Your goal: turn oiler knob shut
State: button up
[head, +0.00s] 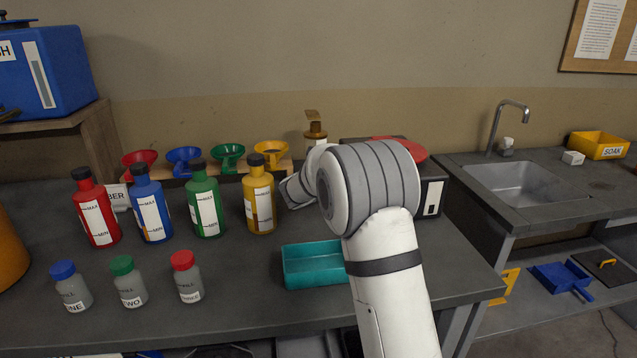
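A brass-coloured fitting with a flat top piece (313,116), which looks like the oiler and its knob, stands at the back of the bench. Its lower part is hidden behind my arm. I cannot tell from here whether the knob is open or shut. My white and grey arm reaches over the bench from the lower right, and its wrist end lies just in front of and below the brass fitting. My gripper is hidden behind my own arm links, so its fingers and any contact with the knob do not show.
Red (96,208), blue (151,205), green (205,201) and yellow (259,194) bottles stand left of my arm, with coloured funnels behind. Several small capped jars (129,284) are in front. A teal tray (312,267) lies beside my arm. A sink (517,182) is right.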

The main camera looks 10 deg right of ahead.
grip_shut()
dwell(0.4)
jog(key=shift+d+r+m+y+b, duration=0.1)
jog(key=shift+d+m+y+b, duration=0.1)
jog(key=shift+m+y+b, duration=0.45)
jog(key=shift+d+r+m+g+y, duration=0.15)
jog(key=shift+m+g+y, duration=0.15)
jog(key=shift+m+y, duration=0.75)
grip_release()
